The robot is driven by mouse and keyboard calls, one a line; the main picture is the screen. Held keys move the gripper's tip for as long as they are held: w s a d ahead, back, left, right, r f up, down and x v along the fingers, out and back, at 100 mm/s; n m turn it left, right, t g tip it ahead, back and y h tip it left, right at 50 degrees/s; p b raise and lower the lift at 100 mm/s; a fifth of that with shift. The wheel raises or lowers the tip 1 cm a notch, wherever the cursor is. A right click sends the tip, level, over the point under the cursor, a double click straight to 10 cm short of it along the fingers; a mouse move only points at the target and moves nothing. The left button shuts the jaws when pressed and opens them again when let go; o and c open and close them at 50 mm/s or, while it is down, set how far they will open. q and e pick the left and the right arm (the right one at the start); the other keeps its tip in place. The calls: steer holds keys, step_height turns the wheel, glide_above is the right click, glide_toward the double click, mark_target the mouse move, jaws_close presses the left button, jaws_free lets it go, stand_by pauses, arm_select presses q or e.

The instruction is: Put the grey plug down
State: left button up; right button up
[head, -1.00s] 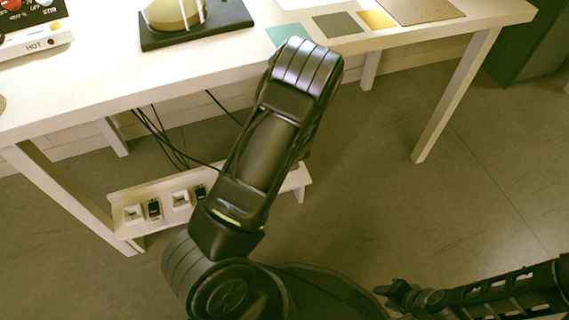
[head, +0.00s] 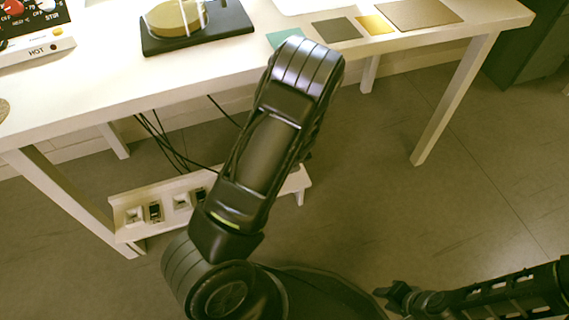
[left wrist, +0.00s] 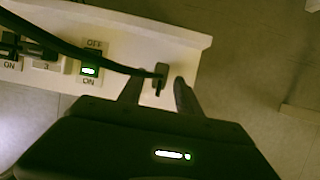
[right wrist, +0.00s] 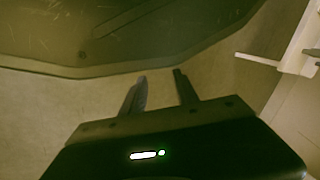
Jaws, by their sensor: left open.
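The grey plug (left wrist: 160,72) rests at the bare end of the white power strip (left wrist: 181,45) in the left wrist view, with a black cable running from it to the left. My left gripper (left wrist: 157,92) is open, its fingers on either side of and just short of the plug; I cannot tell whether either touches it. In the head view my left arm hides the plug and the left fingertips. My right gripper (right wrist: 160,80) is open and empty, away from the strip; it also shows at the lower right in the head view (head: 388,292).
The strip carries several sockets and switches, including a green-lit switch (left wrist: 90,70). Black cables (head: 165,140) hang behind it. A white table (head: 100,85) stands above, holding a dark stand (head: 225,22) and coloured squares. The floor to the right is clear.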

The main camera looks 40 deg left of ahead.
arm_select(q)
steer(key=p+v, duration=0.5)
steer(key=v, duration=0.5)
steer(key=shift+r, duration=0.15)
steer(key=s+d+f+n+h, duration=0.3)
steer(key=s+d+n, duration=0.5)
steer(key=d+n, duration=0.4)
steer(key=s+d+f+n+g+h, duration=0.1)
steer(key=s+d+f+n+h, duration=0.2)
steer(key=s+d+n, duration=0.5)
steer(key=d+n+h, duration=0.1)
steer(key=d+n, duration=0.3)
steer(key=n, duration=0.3)
steer(key=shift+s+d+f+g+h, duration=0.2)
steer(key=shift+s+f+g+h, duration=0.1)
steer(key=shift+s, duration=0.1)
